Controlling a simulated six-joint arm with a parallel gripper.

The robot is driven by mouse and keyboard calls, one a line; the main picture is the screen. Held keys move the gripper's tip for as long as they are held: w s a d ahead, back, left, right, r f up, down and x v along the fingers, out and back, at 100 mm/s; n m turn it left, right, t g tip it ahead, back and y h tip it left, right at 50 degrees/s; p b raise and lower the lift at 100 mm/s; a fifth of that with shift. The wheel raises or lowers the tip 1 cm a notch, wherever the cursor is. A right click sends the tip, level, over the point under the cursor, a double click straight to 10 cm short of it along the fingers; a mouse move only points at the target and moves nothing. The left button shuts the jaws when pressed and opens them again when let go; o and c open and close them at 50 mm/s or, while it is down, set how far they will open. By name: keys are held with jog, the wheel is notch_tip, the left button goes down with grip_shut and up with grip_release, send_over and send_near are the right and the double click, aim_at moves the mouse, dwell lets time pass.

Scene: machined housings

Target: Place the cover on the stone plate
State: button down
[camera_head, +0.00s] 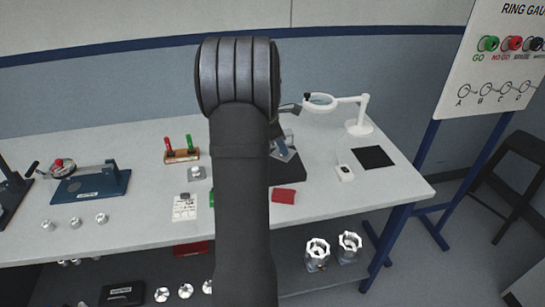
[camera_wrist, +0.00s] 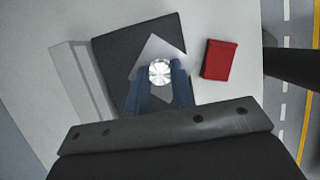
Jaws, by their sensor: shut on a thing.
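The cover (camera_wrist: 159,70) is a small round silver part seen from above in the wrist view. My gripper (camera_wrist: 160,82) has its two blue fingers shut on it, one at each side. The stone plate (camera_wrist: 108,58) is a dark, square slab below the cover. A light grey angular shape (camera_wrist: 154,46) shows over the plate, just behind the cover. I cannot tell whether the cover touches anything beneath. In the head view the dark plate (camera_head: 289,176) shows partly to the right of my arm, which hides the cover and most of the gripper.
A red box (camera_wrist: 219,60) lies right of the plate, near the table's front edge in the head view (camera_head: 284,196). A white magnifier stand (camera_head: 359,126) and a black mat (camera_head: 373,157) are farther right. Several silver parts (camera_head: 75,222) sit at left. Housings (camera_head: 318,252) stand on the lower shelf.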

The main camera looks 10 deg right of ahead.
jog(key=shift+w+a+f, duration=1.05)
jog(key=shift+w+a, duration=0.15)
jog(key=shift+w, duration=0.05)
jog(key=shift+f, duration=2)
jog(key=shift+f, duration=0.2)
jog(key=c, duration=1.2)
grip_release()
jog(key=shift+c, duration=0.2)
jog(key=shift+r, duration=0.1)
jog(key=v, duration=1.2)
